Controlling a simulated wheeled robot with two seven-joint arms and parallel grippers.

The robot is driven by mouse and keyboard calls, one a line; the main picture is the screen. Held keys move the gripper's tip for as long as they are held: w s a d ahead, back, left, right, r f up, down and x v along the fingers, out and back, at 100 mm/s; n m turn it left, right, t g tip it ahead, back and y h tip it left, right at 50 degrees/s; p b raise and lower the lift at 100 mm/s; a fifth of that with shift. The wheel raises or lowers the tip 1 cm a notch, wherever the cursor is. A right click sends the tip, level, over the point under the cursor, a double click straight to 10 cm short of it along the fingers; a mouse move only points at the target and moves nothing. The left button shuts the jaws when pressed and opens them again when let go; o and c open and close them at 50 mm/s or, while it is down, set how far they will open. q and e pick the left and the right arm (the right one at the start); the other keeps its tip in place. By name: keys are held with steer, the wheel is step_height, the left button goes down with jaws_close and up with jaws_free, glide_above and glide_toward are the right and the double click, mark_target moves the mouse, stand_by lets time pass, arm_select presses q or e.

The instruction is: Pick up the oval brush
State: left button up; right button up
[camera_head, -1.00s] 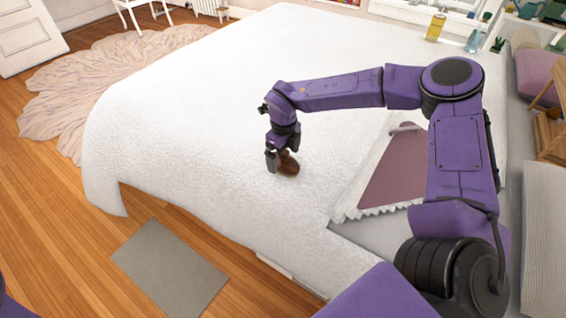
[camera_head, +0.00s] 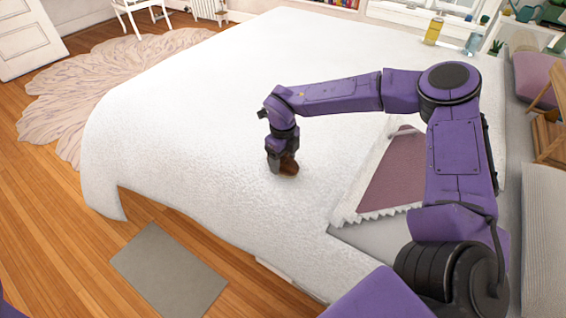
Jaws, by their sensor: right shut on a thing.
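The oval brush (camera_head: 289,167) is a small brown thing on the white bed (camera_head: 190,110), near the middle of the view. My right gripper (camera_head: 280,165) points down over it and is shut on it. The gripper hides the brush's left and upper parts. I cannot tell whether the brush still touches the cover. My left gripper does not show.
A mauve and white pillow or folded cloth (camera_head: 393,180) lies on the bed to the right, below my right forearm. Yellow (camera_head: 434,29) and clear (camera_head: 474,41) bottles stand at the back right. The bed's left side is clear. A grey mat (camera_head: 168,270) lies on the floor.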

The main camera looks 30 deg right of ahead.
steer(key=s+a+r+b, duration=0.1)
steer(key=s+a+r, duration=0.7)
steer(key=s+r, duration=0.3)
steer(key=shift+s+a+r, duration=0.15)
steer(key=shift+s+r, duration=0.1)
steer(key=shift+r, duration=0.05)
